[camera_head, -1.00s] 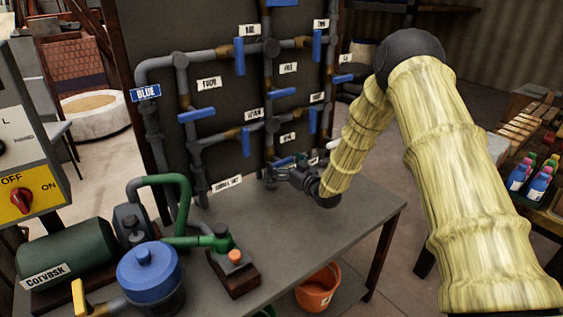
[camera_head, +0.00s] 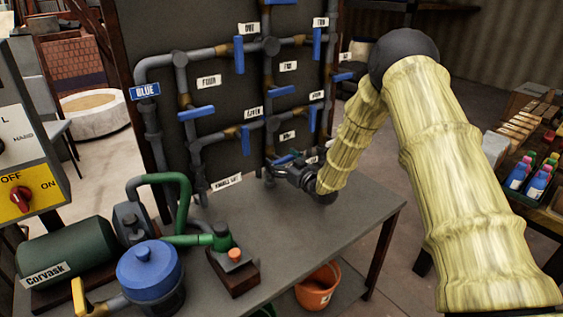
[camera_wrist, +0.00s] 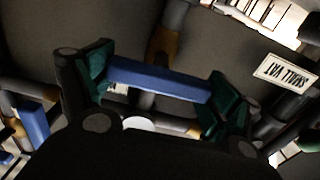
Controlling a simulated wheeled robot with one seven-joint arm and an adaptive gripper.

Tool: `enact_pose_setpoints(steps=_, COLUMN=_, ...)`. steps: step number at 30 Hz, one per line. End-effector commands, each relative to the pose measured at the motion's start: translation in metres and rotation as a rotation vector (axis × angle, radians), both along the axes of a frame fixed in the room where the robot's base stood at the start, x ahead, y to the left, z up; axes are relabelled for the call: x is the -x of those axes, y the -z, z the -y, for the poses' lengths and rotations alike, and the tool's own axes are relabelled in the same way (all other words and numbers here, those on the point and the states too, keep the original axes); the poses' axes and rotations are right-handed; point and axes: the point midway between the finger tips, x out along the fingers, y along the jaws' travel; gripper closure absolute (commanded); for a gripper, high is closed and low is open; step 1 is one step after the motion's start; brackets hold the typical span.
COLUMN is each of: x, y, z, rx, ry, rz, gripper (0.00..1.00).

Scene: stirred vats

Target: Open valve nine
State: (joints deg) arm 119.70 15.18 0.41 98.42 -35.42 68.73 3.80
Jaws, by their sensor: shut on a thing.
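A blue valve handle (camera_wrist: 158,80) lies between the green-padded fingers of my gripper (camera_wrist: 160,90) in the wrist view. The gripper is shut on it, with one pad at each end. In the head view my gripper (camera_head: 286,166) is at the low middle pipe of the dark board, and a bit of the blue handle (camera_head: 283,160) shows there. A small white label (camera_head: 287,135) sits just above; its word is too small to read surely. The valve body is partly hidden behind the gripper.
Other blue handles sit close by, one upright (camera_head: 312,119) and one at the left (camera_head: 245,138). A "small vat" label (camera_wrist: 286,72) shows in the wrist view. A green pump pipe (camera_head: 185,210) and blue-lidded pot (camera_head: 150,268) stand front left. The table's right part (camera_head: 340,205) is clear.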

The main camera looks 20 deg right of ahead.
Motion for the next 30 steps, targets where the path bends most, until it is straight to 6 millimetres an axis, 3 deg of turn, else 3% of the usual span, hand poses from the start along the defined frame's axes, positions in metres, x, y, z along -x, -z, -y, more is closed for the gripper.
enact_pose_setpoints(steps=8, x=-0.0006, y=0.0011, z=-0.0009, rx=0.137, ry=0.000, rz=0.052, gripper=0.35)
enact_pose_setpoints(steps=30, x=0.0004, y=0.0038, z=-0.0043, rx=0.788, ry=-0.001, rz=0.290, gripper=0.35)
